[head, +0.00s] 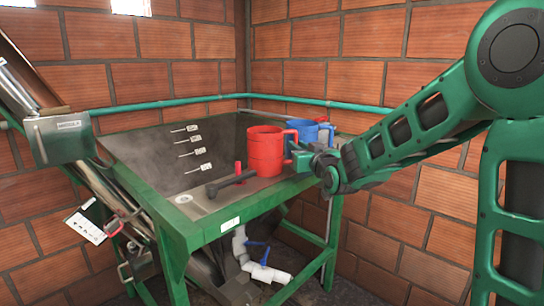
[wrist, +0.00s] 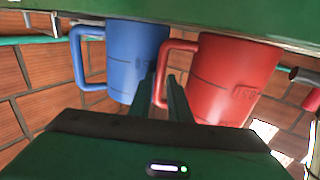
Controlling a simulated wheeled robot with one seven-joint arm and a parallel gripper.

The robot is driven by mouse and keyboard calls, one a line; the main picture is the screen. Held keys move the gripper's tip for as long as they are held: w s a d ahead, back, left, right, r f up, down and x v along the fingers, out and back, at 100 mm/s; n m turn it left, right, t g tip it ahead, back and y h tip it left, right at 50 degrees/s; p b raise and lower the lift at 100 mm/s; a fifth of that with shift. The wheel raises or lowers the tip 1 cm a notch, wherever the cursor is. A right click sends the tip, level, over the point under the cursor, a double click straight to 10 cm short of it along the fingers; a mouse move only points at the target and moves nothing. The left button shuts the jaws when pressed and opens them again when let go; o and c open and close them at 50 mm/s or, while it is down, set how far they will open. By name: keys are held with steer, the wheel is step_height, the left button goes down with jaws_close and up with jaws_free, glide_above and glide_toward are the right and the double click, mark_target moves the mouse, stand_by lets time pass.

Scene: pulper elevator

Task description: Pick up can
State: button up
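A red can (head: 264,151) with a side handle stands on the table of the green-framed machine. A blue can (head: 298,108) stands behind and to its right. In the wrist view, the red can (wrist: 228,80) is at right and the blue can (wrist: 135,60) at left, both with handles to the left. My gripper (head: 297,158) is beside the red can on its handle side. In the wrist view, my gripper's fingers (wrist: 163,85) stand close together at the red handle, which shows between them. I cannot tell whether they clamp it.
A black lever (head: 231,183) and a small red part (head: 238,172) are left of the red can. The machine's green front edge (head: 255,204) runs below the cans. A green pipe (head: 205,99) crosses the brick wall behind.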

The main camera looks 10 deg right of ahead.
jaws_close()
steer(key=shift+r, duration=0.1)
stand_by(1.2)
